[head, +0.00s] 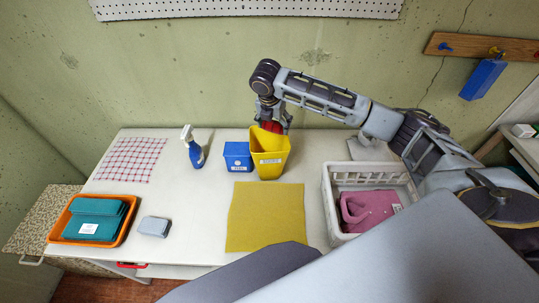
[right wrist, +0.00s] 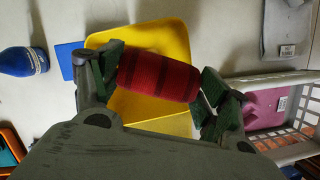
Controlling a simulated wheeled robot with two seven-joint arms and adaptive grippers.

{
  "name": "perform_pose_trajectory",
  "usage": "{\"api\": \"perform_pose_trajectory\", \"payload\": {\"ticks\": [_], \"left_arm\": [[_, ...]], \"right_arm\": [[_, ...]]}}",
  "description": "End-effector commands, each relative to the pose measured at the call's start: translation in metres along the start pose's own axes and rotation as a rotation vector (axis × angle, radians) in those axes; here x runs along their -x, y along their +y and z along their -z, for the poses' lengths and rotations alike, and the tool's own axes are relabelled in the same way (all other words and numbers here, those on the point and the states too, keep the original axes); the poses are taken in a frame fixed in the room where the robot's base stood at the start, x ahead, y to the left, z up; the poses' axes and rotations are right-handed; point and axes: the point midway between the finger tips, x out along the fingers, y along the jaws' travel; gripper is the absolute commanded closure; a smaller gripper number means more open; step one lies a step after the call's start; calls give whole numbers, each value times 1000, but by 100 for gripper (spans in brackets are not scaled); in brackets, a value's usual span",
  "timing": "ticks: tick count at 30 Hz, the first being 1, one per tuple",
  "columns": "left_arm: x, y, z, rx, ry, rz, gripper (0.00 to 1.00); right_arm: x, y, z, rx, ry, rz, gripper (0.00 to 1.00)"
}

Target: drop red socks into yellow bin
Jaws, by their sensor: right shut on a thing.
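The yellow bin (head: 268,160) stands upright near the back middle of the white table, and it fills the middle of the right wrist view (right wrist: 150,38). My right gripper (head: 272,118) is directly above the bin, pointing down. It is shut on the red socks (right wrist: 160,77), a rolled dark-striped bundle held crosswise between the fingers over the bin's opening. In the head view only a small part of the red socks (head: 272,127) shows, behind the bin's raised rim. My left gripper is not in view.
A small blue bin (head: 238,156) stands just left of the yellow one. A spray bottle (head: 193,148) stands further left. A white crate (head: 335,215) with a pink folded cloth is at right. A yellow cloth (head: 265,217), an orange tray (head: 52,236) and a grey folded item (head: 154,226) lie in front.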

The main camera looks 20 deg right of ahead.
Motion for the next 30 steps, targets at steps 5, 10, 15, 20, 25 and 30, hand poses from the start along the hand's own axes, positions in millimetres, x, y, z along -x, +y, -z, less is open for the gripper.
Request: {"api": "perform_pose_trajectory", "payload": {"ticks": [5, 10, 15, 20, 25, 30], "left_arm": [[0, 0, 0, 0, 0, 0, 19], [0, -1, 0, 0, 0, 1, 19], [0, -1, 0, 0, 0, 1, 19], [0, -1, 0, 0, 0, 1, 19], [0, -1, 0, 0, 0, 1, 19], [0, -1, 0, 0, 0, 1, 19]], "right_arm": [[-15, 0, 4, -1, 1, 0, 48], [-28, 0, 9, 0, 0, 0, 48], [-35, 0, 11, -1, 0, 0, 48], [-38, 0, 11, -1, 0, -1, 48], [-38, 0, 12, -1, 0, -1, 48], [-38, 0, 12, -1, 0, -1, 10]]}}
